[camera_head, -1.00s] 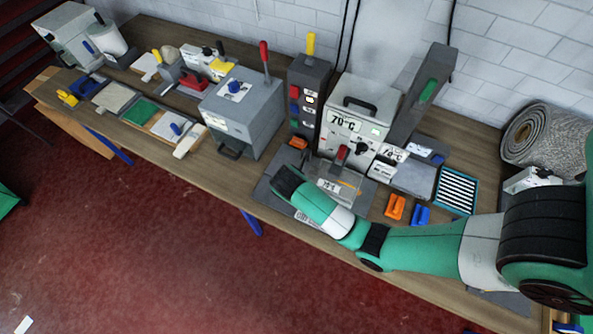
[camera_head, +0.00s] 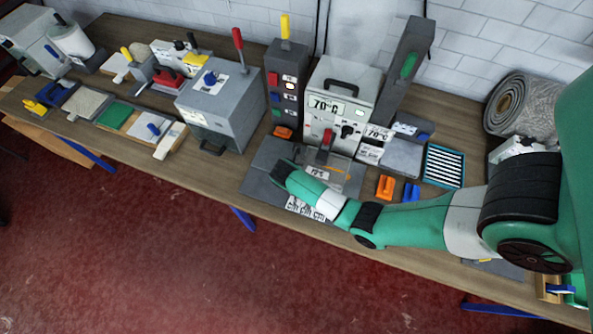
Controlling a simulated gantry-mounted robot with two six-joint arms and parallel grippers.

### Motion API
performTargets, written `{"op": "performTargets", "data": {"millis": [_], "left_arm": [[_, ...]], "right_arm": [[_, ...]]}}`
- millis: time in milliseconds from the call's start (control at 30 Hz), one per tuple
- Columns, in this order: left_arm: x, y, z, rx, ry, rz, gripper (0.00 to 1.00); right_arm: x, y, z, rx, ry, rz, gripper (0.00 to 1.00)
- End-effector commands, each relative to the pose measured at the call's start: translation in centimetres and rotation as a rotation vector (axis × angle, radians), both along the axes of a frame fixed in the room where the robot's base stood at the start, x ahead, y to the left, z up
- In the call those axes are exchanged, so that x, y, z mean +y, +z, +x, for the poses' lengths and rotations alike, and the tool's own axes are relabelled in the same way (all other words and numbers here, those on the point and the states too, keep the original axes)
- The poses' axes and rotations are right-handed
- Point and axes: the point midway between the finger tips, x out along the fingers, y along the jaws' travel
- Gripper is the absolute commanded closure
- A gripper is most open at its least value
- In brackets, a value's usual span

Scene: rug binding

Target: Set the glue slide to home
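The grey heated unit (camera_head: 340,92) with a 70 °C display stands near the back of the bench. A small red-handled part (camera_head: 326,140) sits low on its front, above a grey base plate (camera_head: 262,160). I cannot tell for certain which part is the glue slide. My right arm comes in from the right. Its dark gripper (camera_head: 282,173) is over the base plate, left of and in front of the red handle and apart from it in the picture. The fingertips are too small and hidden to tell open or shut. My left gripper is not in view.
A control post (camera_head: 286,90) with a yellow lever stands left of the unit, and a grey box (camera_head: 221,108) with a red lever further left. Orange (camera_head: 385,186) and blue (camera_head: 411,191) clamps lie to the right. A rolled rug (camera_head: 535,105) lies at the far right.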

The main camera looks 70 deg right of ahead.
Motion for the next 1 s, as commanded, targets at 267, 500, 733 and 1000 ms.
{"op": "performTargets", "data": {"millis": [267, 500, 733, 1000], "left_arm": [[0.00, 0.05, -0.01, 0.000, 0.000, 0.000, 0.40], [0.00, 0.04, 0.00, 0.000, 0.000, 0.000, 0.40], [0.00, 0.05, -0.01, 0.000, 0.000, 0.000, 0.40], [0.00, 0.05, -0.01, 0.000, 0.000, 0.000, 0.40]], "right_arm": [[0.00, 0.06, 0.02, 0.000, 0.000, 0.000, 0.58], [0.02, 0.08, 0.02, 0.000, 0.000, 0.000, 1.00], [0.02, 0.09, 0.02, 0.000, 0.000, 0.000, 1.00], [0.01, 0.11, 0.02, 0.000, 0.000, 0.000, 1.00]]}}
